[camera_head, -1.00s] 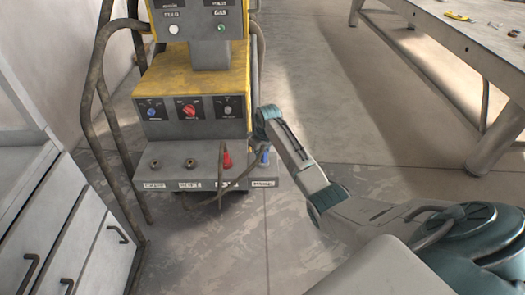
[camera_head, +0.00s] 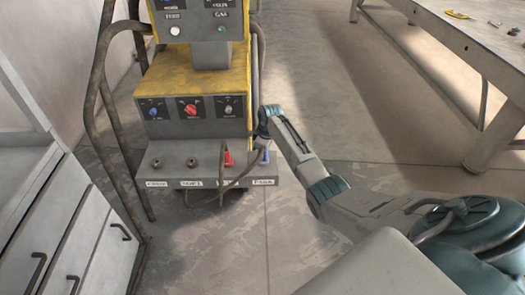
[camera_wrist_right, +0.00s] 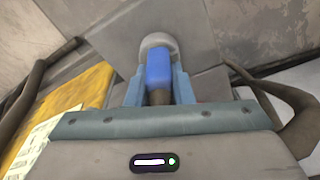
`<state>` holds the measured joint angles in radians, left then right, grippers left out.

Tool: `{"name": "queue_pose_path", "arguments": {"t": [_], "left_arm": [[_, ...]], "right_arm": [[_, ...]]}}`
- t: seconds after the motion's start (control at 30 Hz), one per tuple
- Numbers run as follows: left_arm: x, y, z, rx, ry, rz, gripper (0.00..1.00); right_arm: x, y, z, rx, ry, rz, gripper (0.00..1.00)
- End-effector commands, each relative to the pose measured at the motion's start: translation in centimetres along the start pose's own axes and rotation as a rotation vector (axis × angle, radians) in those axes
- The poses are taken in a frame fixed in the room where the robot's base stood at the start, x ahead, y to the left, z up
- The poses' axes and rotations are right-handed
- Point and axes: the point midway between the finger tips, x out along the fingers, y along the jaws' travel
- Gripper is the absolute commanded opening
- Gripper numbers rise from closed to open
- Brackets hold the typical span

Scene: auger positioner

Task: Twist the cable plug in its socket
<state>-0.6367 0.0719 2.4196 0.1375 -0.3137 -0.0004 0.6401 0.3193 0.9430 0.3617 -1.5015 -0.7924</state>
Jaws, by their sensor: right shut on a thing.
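The blue cable plug (camera_head: 264,157) sits at the right end of the machine's lower front ledge. In the right wrist view the blue plug (camera_wrist_right: 158,68) stands between the two fingers of my right gripper (camera_wrist_right: 157,85), which is shut on it. The plug's far end meets a round grey socket collar (camera_wrist_right: 157,40). How deep it sits in the socket is hidden. In the head view my right gripper (camera_head: 263,136) reaches down to the plug from behind the ledge's right end, small and partly hidden. My left gripper is not in view.
A red plug (camera_head: 228,158) and two bare sockets (camera_head: 156,163) (camera_head: 194,162) share the ledge. Dark cable hangs in front of it. A tube frame (camera_head: 98,90) and grey drawers (camera_head: 85,240) stand left. A workbench (camera_head: 470,45) with tools is at upper right. Floor between is clear.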

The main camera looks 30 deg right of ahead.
Motion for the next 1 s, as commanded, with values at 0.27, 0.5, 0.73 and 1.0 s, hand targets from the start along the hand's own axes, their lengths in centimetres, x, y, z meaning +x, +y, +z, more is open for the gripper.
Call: {"name": "queue_pose_path", "arguments": {"t": [0.27, 0.5, 0.73, 1.0], "left_arm": [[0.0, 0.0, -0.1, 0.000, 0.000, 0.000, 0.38], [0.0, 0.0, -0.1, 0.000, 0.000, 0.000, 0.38], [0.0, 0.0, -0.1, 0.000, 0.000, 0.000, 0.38], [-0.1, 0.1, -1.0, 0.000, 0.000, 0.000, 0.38]], "right_arm": [[0.0, 0.0, 0.0, -0.062, 0.000, -0.009, 0.00], [0.0, 0.0, 0.0, -0.060, 0.000, -0.008, 0.46], [0.0, 0.0, 0.0, -0.059, 0.000, -0.008, 0.46], [-3.4, 0.1, -0.1, -0.060, 0.002, -0.004, 0.46]]}}
